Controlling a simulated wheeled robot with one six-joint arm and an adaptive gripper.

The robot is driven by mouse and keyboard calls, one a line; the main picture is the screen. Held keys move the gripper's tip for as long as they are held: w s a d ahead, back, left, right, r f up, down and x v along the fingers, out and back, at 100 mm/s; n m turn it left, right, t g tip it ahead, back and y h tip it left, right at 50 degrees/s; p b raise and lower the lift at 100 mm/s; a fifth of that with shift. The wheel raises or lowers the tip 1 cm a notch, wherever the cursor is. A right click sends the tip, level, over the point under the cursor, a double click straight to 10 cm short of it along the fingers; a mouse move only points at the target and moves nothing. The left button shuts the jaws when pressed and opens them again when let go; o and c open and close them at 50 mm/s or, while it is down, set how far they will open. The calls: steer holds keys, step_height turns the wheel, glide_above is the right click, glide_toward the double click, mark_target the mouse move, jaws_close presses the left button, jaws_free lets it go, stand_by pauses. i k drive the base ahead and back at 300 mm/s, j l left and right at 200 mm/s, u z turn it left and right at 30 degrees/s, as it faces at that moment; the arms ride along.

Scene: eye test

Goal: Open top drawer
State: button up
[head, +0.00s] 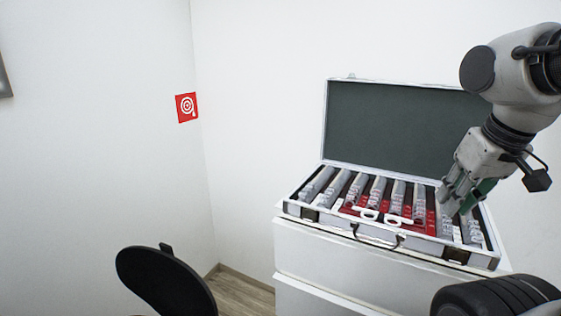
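A white cabinet (335,263) stands in the lower right of the head view. Its upper front panel looks like the top drawer and appears closed. A ledge or seam runs below that panel, and I see no clear handle on it. An open silver case (315,216) sits on top of the cabinet. My gripper (456,204) points down over the right part of the case, above the cabinet front. Green shows at its fingers, but I cannot tell whether it is a pad or a held thing. The finger gap is not clear.
The case holds rows of grey pieces, red parts and white-rimmed glasses (388,217). Its dark lid (390,130) stands up behind. A black chair back (160,282) is at lower left. A red sign (187,107) hangs on the wall. Bare floor (243,293) shows between chair and cabinet.

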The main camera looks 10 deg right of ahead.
mark_target(401, 284)
steer(key=l+u, duration=0.2)
steer(key=l, duration=0.5)
steer(key=k+l+u, duration=0.15)
steer(key=l, duration=0.55)
